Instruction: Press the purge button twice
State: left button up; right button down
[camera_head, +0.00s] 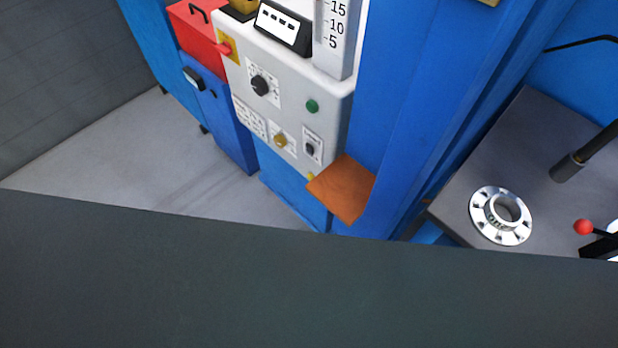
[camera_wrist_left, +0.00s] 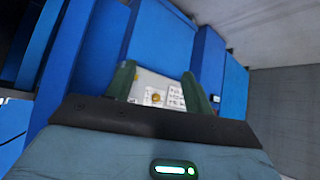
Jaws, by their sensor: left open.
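A grey control panel (camera_head: 285,85) on a blue machine carries a green round button (camera_head: 312,106), a black rotary knob (camera_head: 261,84), a yellow knob (camera_head: 281,140), a dark switch (camera_head: 311,149) and a small yellow part (camera_head: 310,176) at its lower edge. The labels are too small to read, so I cannot tell which is the purge button. In the left wrist view my left gripper (camera_wrist_left: 158,82) is open and empty. Its two green fingers stand apart, with part of the panel (camera_wrist_left: 151,80) and a yellow knob (camera_wrist_left: 156,97) showing beyond them. My right gripper is in neither view.
A red box (camera_head: 196,38) with a handle sits left of the panel. An orange-brown plate (camera_head: 342,188) juts out below it. At right, a silver flanged ring (camera_head: 501,215) lies on a grey table (camera_head: 500,150), near a red-knobbed lever (camera_head: 584,227). Floor (camera_head: 150,165) is clear at left.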

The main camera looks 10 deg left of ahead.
pick_arm(q)
grip_shut()
dwell(1.4)
